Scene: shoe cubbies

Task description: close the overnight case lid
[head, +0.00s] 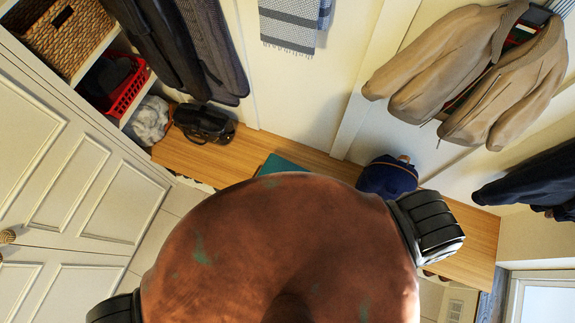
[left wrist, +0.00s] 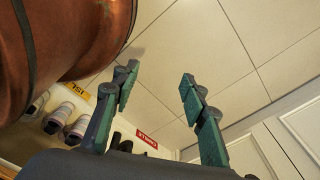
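I cannot clearly pick out the overnight case or its lid. A flat teal thing (head: 283,163) lies on the wooden bench in the head view; it may be part of the case, but most of it is hidden behind my large copper-coloured body part. My left gripper (left wrist: 158,80) shows in the left wrist view with its two green fingers apart and nothing between them. Tiled floor is behind the fingers. Neither gripper can be made out in the head view, and my right gripper is not seen.
A black bag (head: 203,123) and a navy bag (head: 388,178) sit on the bench (head: 325,164). Coats (head: 470,80) hang above. Cubbies with a red basket (head: 126,88) stand left, near white cabinet doors (head: 75,170). Shoes (left wrist: 78,127) show at lower left in the wrist view.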

